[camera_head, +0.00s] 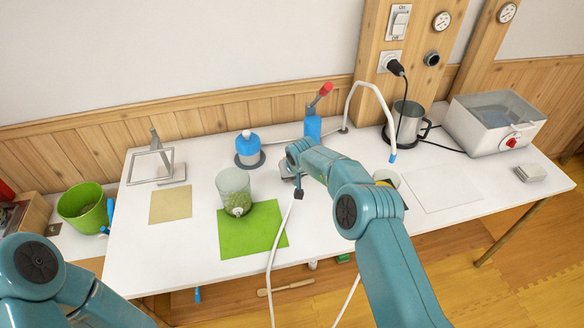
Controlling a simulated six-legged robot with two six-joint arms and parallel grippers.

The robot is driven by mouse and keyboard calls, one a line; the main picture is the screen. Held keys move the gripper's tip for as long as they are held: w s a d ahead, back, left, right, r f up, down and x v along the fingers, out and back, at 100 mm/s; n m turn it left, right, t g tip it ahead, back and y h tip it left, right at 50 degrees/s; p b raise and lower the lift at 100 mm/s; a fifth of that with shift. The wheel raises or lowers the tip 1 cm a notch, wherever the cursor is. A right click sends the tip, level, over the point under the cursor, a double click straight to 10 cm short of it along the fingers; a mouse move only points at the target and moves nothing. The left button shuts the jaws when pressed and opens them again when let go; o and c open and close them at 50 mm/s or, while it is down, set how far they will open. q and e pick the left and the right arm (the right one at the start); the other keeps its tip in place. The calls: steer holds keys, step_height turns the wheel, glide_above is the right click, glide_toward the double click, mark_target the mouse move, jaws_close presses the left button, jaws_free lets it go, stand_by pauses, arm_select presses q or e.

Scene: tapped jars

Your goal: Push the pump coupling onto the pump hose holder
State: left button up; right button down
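A white hose (282,227) runs up from the bottom of the head view, past the table's front edge. Its upper end has a small dark piece (298,194), which looks like the pump coupling. My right arm reaches in from the right, and its wrist is just above this end. The wrist hides most of the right gripper, so I cannot tell whether its fingers hold the dark piece. A blue pump (313,128) with a red handle stands behind the wrist. I cannot clearly make out the hose holder. My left arm shows at bottom left; its gripper is out of view.
A clear jar (233,189) with green contents rests on a green mat (254,240). A blue-and-white bottle (248,147), a metal jug (407,122), a blue-tipped white arched tube (367,84) and a grey-white tank (492,122) stand along the back.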

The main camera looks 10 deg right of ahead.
steer(key=shift+w+d, duration=0.1)
steer(key=shift+w, duration=0.05)
steer(key=shift+r, duration=0.1)
steer(key=c, duration=1)
jaws_free()
steer(key=shift+c, duration=0.2)
steer(key=o, duration=0.4)
steer(key=shift+c, duration=0.2)
